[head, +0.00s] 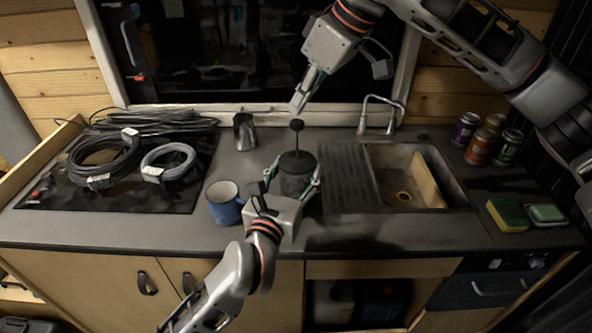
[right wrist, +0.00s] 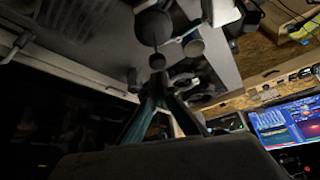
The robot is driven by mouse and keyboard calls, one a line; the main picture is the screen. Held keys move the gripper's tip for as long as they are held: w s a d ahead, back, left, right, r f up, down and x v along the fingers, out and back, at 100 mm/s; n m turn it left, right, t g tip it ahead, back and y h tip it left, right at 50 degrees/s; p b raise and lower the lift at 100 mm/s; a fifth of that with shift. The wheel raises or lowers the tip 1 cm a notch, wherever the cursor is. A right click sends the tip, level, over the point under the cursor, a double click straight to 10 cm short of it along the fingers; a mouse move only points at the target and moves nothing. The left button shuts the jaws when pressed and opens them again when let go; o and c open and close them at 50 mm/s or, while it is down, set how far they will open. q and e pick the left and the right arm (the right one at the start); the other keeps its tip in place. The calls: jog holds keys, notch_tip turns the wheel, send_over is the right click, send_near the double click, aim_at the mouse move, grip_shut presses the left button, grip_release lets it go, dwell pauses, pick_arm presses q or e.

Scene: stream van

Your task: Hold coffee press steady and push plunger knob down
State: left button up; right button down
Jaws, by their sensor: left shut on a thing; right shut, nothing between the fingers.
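The coffee press (head: 296,174) stands upright on the counter, dark, with its plunger rod raised. The round black plunger knob (head: 297,125) sits at the top of the rod, well above the lid. My left gripper (head: 292,184) is shut around the press body from the front, one finger on each side. My right gripper (head: 298,107) is shut and empty, its fingertips just above the knob. In the right wrist view the knob (right wrist: 157,61) shows just beyond the fingertips (right wrist: 156,82); whether they touch is unclear.
A blue mug (head: 224,205) stands close left of the press. A metal moka pot (head: 245,132) is behind it. Coiled cables (head: 104,162) lie on the black hob at left. The sink (head: 405,160) is right; cans (head: 479,147) and sponges (head: 507,215) lie beyond it.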

pick_arm(q)
jog(key=shift+f, duration=0.1)
pick_arm(e)
jog(key=shift+f, duration=0.2)
send_over(299, 160)
jog(key=shift+f, duration=3.65)
jog(key=shift+r, duration=2.6)
pick_arm(q)
jog(key=o, duration=1.6)
jog(key=shift+o, duration=0.2)
